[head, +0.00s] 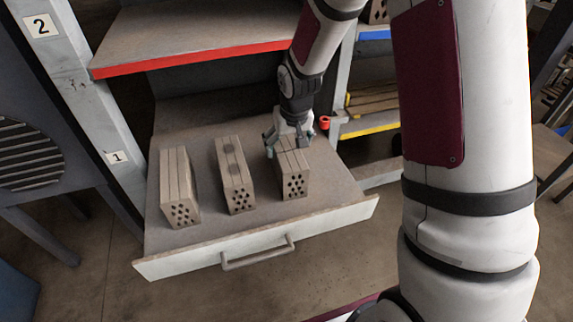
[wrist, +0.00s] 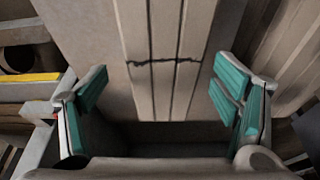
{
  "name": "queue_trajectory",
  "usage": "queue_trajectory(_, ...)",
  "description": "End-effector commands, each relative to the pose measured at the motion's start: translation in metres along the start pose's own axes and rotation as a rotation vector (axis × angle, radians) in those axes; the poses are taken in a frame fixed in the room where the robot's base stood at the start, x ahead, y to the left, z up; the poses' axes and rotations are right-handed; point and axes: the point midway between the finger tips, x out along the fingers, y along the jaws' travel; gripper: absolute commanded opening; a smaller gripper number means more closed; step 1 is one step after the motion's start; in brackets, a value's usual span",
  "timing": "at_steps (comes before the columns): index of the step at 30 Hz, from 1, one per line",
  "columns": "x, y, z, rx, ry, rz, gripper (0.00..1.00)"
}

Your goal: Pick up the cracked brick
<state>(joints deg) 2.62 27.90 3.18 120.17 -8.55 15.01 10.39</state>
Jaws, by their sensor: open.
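The cracked brick (head: 292,173) is the rightmost of three hollow bricks in the pulled-out drawer (head: 255,226). In the wrist view a dark jagged crack runs across the grooved top of the cracked brick (wrist: 165,40). My gripper (head: 287,146) is over the far part of this brick in the head view. In the wrist view my gripper (wrist: 160,85) is open, with one green-padded finger on each side of the brick. Gaps show between pads and brick; whether the fingertips reach below its top is hard to tell.
A plain brick (head: 179,186) stands at the drawer's left, and a brick with dark spots (head: 235,174) stands in the middle, left of my gripper. A red-edged shelf (head: 190,60) overhangs the drawer's back. A yellow-edged shelf (head: 370,128) is at the right.

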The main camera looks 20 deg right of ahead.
Motion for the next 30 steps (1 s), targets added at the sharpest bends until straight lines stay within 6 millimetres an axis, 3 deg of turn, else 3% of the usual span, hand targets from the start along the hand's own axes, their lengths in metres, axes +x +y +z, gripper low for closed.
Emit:
queue_trajectory(3, 0.014, 0.0, 0.0, 0.0, 0.0, 0.0, 0.82)
queue_trajectory(11, 0.027, -0.001, 0.0, 0.001, 0.001, 0.0, 0.82)
queue_trajectory(21, 0.069, -0.003, 0.001, 0.001, 0.001, 0.0, 0.82)
queue_trajectory(28, 0.069, -0.004, 0.001, 0.001, 0.002, 0.0, 0.82)
queue_trajectory(30, 0.069, -0.004, 0.001, 0.001, 0.002, 0.0, 0.68)
